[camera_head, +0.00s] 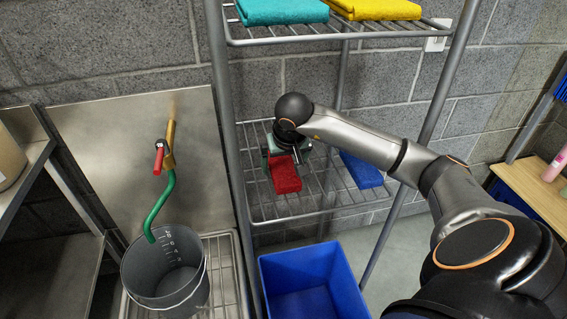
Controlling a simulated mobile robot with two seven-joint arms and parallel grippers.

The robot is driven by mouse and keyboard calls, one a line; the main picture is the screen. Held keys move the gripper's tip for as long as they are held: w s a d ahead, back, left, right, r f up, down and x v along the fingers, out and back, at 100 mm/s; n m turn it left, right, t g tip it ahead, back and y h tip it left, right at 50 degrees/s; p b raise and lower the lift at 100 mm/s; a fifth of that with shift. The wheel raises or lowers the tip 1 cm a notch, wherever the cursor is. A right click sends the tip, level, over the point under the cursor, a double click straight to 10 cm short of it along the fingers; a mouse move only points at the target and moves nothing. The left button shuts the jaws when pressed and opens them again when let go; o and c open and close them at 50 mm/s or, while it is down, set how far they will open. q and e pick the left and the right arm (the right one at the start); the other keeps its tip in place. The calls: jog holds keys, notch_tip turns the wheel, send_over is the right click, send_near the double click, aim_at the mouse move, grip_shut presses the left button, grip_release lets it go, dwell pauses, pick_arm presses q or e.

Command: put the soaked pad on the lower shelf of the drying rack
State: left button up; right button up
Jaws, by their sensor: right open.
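A red pad (286,178) lies on the lower wire shelf (262,210) of the metal drying rack (228,120), left of the middle. A blue pad (361,170) lies on the same shelf to the right. My right gripper (287,160) is open at the far end of the red pad, above the shelf. Its wrist hides part of the fingers, so I cannot tell whether they touch the pad. From this view alone I cannot tell which pad is soaked. My left gripper does not show.
A teal pad (281,11) and a yellow pad (378,9) lie on the upper shelf. A blue bin (309,279) stands below the rack. A grey bucket (166,277) stands in the sink area at left under a green tap pipe (160,205). A wooden table (528,186) stands at right.

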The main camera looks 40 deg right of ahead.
aim_at(286, 176)
jog(key=shift+p+v, duration=0.45)
jog(key=shift+v, duration=3.45)
